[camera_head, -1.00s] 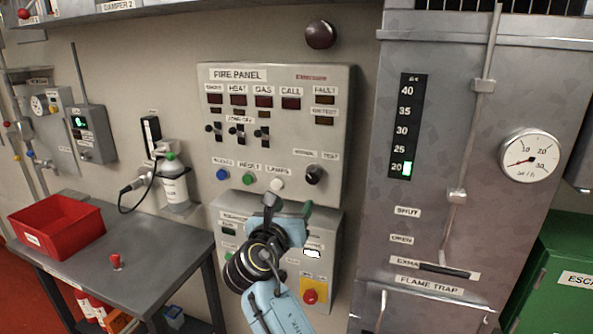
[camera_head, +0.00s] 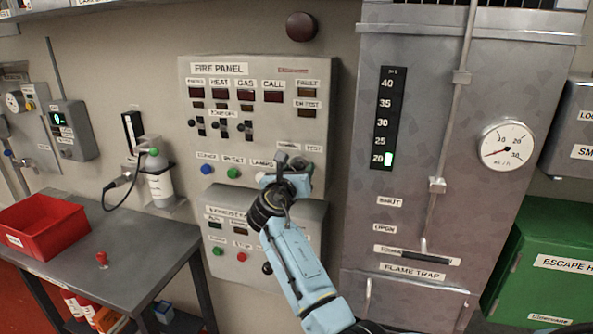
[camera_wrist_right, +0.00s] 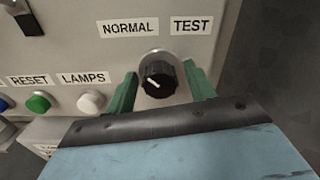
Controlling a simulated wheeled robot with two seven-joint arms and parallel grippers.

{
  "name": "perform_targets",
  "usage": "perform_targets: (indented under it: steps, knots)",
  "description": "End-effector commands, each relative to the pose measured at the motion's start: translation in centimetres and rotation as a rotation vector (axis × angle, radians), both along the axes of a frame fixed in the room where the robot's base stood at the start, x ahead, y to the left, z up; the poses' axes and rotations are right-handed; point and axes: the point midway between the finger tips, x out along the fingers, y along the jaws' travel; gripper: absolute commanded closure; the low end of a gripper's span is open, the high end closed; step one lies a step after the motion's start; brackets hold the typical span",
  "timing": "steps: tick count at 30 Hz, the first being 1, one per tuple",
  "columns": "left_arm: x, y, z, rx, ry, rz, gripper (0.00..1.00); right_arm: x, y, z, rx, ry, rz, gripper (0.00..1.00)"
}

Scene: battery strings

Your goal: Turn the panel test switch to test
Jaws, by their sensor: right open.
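The panel test switch is a black round knob (camera_wrist_right: 158,79) with a white pointer line, below the NORMAL label (camera_wrist_right: 129,27) and the TEST label (camera_wrist_right: 191,26). Its pointer leans up and left, toward NORMAL. My right gripper (camera_wrist_right: 160,88) is open, with one green finger on each side of the knob; I cannot tell whether they touch it. In the head view my right gripper (camera_head: 289,170) is at the lower right of the fire panel (camera_head: 260,82) and hides the knob. My left gripper is not in view.
A white LAMPS button (camera_wrist_right: 91,101) and a green RESET button (camera_wrist_right: 38,102) sit left of the knob. Below the panel is a lower grey box (camera_head: 228,232) with buttons. A grey cabinet with a gauge (camera_head: 507,147) stands to the right.

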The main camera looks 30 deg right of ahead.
Motion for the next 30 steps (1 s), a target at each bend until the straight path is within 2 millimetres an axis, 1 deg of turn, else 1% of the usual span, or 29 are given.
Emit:
perform_targets:
  steps: [7,8,15,17,18,25,30]
  knots:
    - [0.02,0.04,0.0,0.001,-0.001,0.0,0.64,0.04,-0.07,0.0,0.001,-0.001,0.0,0.46]
    - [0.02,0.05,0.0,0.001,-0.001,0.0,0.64,0.04,-0.07,-0.01,0.001,-0.001,0.0,0.49]
    - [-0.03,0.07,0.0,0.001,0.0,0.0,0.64,0.02,-0.05,-0.02,0.0,0.0,0.0,0.8]
    - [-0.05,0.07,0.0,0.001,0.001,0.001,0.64,0.02,-0.05,-0.02,0.0,0.0,0.0,0.88]
    - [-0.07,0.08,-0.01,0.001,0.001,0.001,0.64,0.02,-0.05,-0.02,0.0,0.0,0.0,0.9]
    - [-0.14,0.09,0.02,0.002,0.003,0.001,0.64,0.02,-0.04,-0.02,0.016,-0.018,0.0,0.9]
    - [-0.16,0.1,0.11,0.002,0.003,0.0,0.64,0.02,-0.05,0.0,0.061,-0.072,0.0,0.9]
